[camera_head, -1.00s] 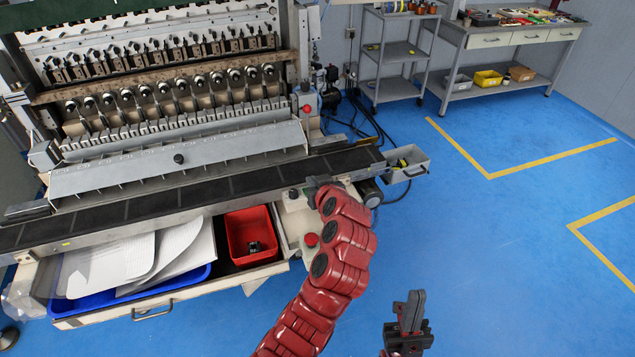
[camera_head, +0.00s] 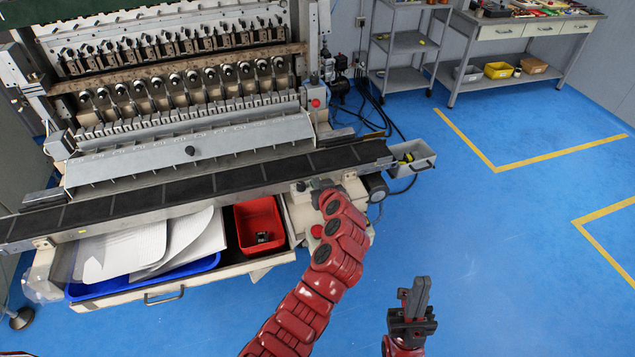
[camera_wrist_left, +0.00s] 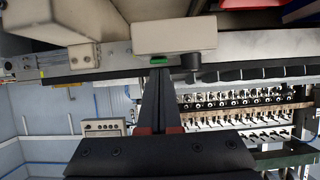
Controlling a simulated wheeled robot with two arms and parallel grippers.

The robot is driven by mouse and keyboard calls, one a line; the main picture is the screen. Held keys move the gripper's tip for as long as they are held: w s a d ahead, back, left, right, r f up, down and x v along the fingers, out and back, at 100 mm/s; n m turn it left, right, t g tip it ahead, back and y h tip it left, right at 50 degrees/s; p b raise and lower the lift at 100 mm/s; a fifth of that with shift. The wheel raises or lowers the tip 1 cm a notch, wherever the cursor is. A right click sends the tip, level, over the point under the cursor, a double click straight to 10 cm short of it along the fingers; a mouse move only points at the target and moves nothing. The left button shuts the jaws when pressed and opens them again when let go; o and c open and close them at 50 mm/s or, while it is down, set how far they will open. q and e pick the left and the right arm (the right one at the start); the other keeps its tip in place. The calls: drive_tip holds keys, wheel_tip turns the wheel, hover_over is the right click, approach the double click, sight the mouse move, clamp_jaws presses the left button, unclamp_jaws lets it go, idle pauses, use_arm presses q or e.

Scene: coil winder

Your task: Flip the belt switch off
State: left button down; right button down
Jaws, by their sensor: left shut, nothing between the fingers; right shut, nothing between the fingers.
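The control box (camera_head: 300,198) sits at the front of the conveyor belt (camera_head: 215,184), near its right end. In the left wrist view a green switch (camera_wrist_left: 160,61) shows on the edge of the pale box (camera_wrist_left: 175,35), beside a black knob (camera_wrist_left: 191,62). My left gripper (camera_head: 318,183) is shut and empty at the control box; its own hand partly hides it and the switch in the head view. In the left wrist view its fingertips (camera_wrist_left: 160,73) are right at the green switch; I cannot tell whether they touch. My right gripper (camera_head: 418,292) is shut and empty over the floor.
An open drawer (camera_head: 182,286) holds papers and a red bin (camera_head: 258,224). A small grey tray (camera_head: 414,160) hangs at the belt's right end. Blue floor to the right is clear.

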use_arm(q)
drive_tip(key=b, duration=0.3)
drive_tip(key=f+t+b, duration=0.1)
drive_tip(key=b, duration=0.3)
drive_tip(key=shift+s+f+b, duration=0.15)
drive_tip(key=shift+s+b, duration=0.1)
drive_tip(key=shift+b, duration=0.05)
drive_tip(key=shift+r, duration=0.85)
drive_tip(key=shift+w, duration=0.1)
